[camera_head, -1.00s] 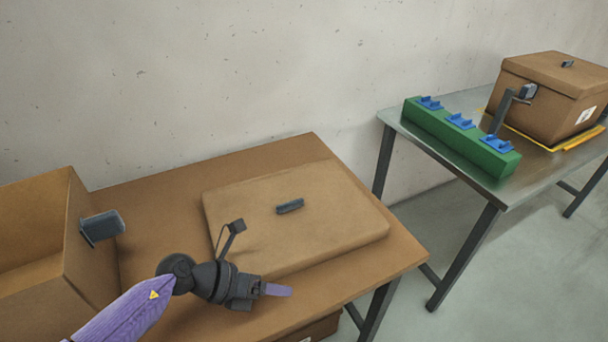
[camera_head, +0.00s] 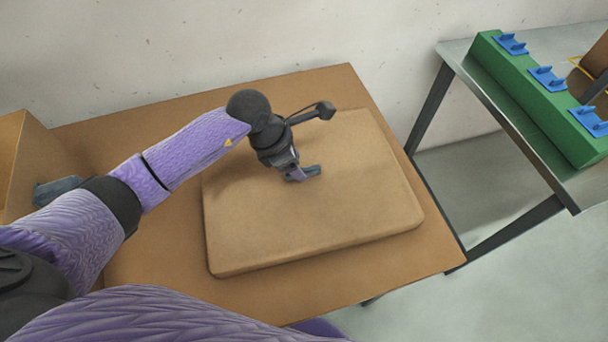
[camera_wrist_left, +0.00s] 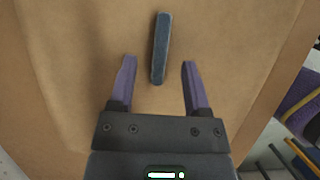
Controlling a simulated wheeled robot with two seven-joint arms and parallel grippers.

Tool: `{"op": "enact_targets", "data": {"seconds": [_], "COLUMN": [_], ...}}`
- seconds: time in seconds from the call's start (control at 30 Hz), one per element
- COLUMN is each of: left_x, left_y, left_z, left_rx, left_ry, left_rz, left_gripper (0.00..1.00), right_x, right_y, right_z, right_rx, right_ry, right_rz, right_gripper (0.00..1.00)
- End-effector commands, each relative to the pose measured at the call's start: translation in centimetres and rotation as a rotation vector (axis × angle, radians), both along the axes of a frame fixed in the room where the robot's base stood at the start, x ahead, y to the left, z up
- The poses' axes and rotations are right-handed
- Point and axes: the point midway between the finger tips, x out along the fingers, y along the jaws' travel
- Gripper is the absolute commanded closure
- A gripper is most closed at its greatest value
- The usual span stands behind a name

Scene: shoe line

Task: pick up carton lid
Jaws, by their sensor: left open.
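The carton lid (camera_head: 340,210) is a flat brown cardboard slab lying on the brown table. Its small dark blue-grey handle (camera_head: 313,170) stands on its top, partly hidden by my left gripper in the head view. My left gripper (camera_head: 303,176) is over the lid, pointing down at the handle. In the left wrist view my left gripper (camera_wrist_left: 158,80) is open, with its two purple fingers apart. The handle (camera_wrist_left: 160,48) lies between and ahead of the fingertips, untouched. My right gripper is in neither view.
An open carton (camera_head: 22,160) with a dark side handle (camera_head: 55,190) stands at the table's left. A steel table (camera_head: 530,75) at right bears a green rack (camera_head: 545,100) with blue holders (camera_head: 547,78). A floor gap separates the tables.

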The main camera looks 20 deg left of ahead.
Motion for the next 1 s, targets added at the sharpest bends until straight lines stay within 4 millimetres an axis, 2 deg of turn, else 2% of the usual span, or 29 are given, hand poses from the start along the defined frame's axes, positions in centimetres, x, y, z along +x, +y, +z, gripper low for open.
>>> {"op": "enact_targets", "data": {"seconds": [0.03,0.1,0.37,0.6,0.67,1.0], "left_x": [0.2,0.4,0.6,0.5,0.5,0.6], "left_y": [-0.5,-0.8,-0.9,-0.9,-0.9,-0.9], "left_z": [-1.3,-2.2,-2.3,-2.3,-2.3,-2.3], "left_rx": [-0.003,-0.001,-0.001,-0.001,-0.001,-0.002], "left_ry": [0.003,0.002,-0.001,0.0,0.0,-0.001], "left_rz": [0.0,0.0,0.0,0.001,0.001,0.001], "left_gripper": [0.38,0.38,0.38,0.89,1.0,1.0], "right_x": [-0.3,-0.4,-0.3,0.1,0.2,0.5], "right_y": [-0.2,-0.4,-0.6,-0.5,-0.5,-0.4], "right_z": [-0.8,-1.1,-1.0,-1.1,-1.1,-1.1], "right_rx": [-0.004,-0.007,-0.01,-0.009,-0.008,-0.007], "right_ry": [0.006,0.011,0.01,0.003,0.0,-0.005], "right_rz": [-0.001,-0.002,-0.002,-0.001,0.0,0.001], "right_gripper": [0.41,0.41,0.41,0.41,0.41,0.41]}}
